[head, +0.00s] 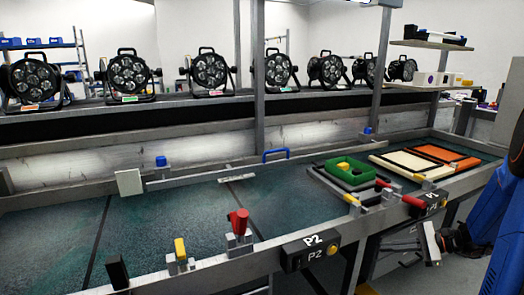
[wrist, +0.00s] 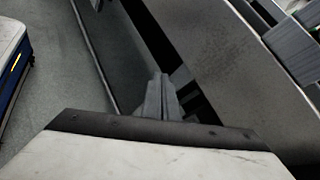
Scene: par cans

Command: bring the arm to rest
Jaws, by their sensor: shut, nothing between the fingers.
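My gripper (wrist: 160,98) shows in the wrist view with its two grey fingers together and nothing between them. It points down past a dark grey panel, with grey floor to the left. In the head view my blue arm is at the right edge, folded low beside the bench's front side. Several black par cans (head: 128,73) stand in a row on the shelf behind the bench, apart from my arm.
The long bench (head: 150,230) has a dark green top, mostly bare at left and middle. Red (head: 238,221) and yellow (head: 180,250) clamps line its front edge, with a P2 box (head: 311,250). A green tray (head: 347,172) and an orange-and-cream case (head: 405,162) lie at right.

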